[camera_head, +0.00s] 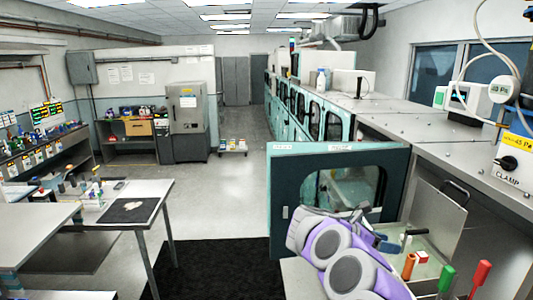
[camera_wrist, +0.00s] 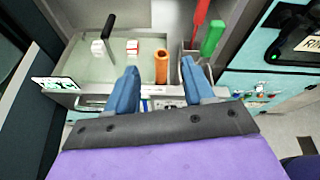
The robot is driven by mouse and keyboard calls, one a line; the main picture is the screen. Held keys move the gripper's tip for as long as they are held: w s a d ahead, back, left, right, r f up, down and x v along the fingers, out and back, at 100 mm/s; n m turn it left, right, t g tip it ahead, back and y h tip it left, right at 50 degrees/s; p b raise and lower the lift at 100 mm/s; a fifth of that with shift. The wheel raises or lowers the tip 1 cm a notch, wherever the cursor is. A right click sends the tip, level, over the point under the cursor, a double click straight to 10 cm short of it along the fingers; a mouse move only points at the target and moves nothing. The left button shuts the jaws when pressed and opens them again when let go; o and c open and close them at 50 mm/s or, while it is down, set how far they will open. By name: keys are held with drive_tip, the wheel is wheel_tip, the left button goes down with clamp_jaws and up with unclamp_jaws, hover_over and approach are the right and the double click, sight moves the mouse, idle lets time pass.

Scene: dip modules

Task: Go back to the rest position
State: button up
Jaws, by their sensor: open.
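My gripper (camera_wrist: 158,88) shows in the wrist view with its two blue fingers apart and nothing between them. It is above the front edge of an open bay with a pale tray (camera_wrist: 85,66). In the head view my purple and grey arm reaches in from the lower right, and its gripper (camera_head: 385,240) is at the open teal machine door. An orange handle (camera_wrist: 161,66) stands upright just beyond the fingers. A red handle (camera_wrist: 201,14) and a green handle (camera_wrist: 212,38) stand to its right.
The teal door (camera_head: 296,195) with a window stands open left of my arm. A raised grey lid (camera_head: 437,215) is behind the bay. A clamp control box (camera_head: 512,150) is at the right.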

drive_tip(key=w+a+r+n+t+y+b, duration=0.2)
drive_tip(key=w+a+r+n+t, duration=0.55)
drive_tip(key=w, duration=0.25)
drive_tip(key=w+a+r+n+t+y+b, duration=0.2)
drive_tip(key=a+r+n+t+y, duration=0.45)
drive_tip(key=a+n, duration=0.3)
drive_tip(key=s+a+n+y+b, duration=0.1)
drive_tip(key=s+a+n+y, duration=0.4)
drive_tip(key=a+n, duration=0.3)
drive_tip(key=s+a+n+y+b, duration=0.1)
drive_tip(key=s+a+n+y, duration=0.45)
drive_tip(key=a+n, duration=0.2)
drive_tip(key=s+a+f+n+g+y+b, duration=0.1)
drive_tip(key=s+a+f+n+g+b, duration=0.15)
drive_tip(key=s+f+n+g, duration=0.9)
drive_tip(key=s+d+f+n+g+h+b, duration=0.1)
drive_tip(key=s+d+f, duration=0.4)
drive_tip(key=s, duration=0.6)
drive_tip(key=s+d+f+n+g+h, duration=0.2)
drive_tip(key=s+d+f, duration=0.3)
drive_tip(key=s, duration=0.6)
drive_tip(key=s+d+f+n+g+h+b, duration=0.1)
drive_tip(key=s+d+f+n+g+h, duration=0.1)
drive_tip(key=s+d+f, duration=0.3)
drive_tip(key=s+f+n+h, duration=0.1)
drive_tip(key=s+f, duration=0.3)
drive_tip(key=s, duration=0.2)
drive_tip(key=shift+s+d+n+b, duration=0.3)
drive_tip(key=shift+s+d, duration=0.05)
drive_tip(key=shift+d, duration=0.05)
